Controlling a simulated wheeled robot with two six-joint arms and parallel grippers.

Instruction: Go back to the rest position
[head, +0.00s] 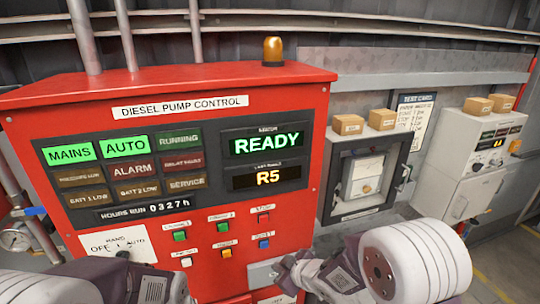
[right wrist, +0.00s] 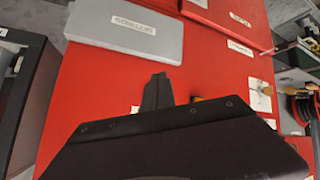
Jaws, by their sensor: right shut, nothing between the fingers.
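My right arm comes in from the lower right of the head view, with its white drum-like joint in front of the floor. Its gripper (head: 287,271) is near the lower right edge of the red control panel. In the right wrist view my right gripper (right wrist: 157,88) is shut and empty, with its dark fingers together over a red surface. I cannot tell whether it touches that surface. My left arm shows along the bottom left of the head view, low in front of the panel.
The red diesel pump control cabinet (head: 213,160) fills the left and middle, with lit MAINS, AUTO and READY displays. A selector switch (head: 122,255) and several buttons are low on it. A grey meter box (head: 340,205) and white unit (head: 470,165) stand right.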

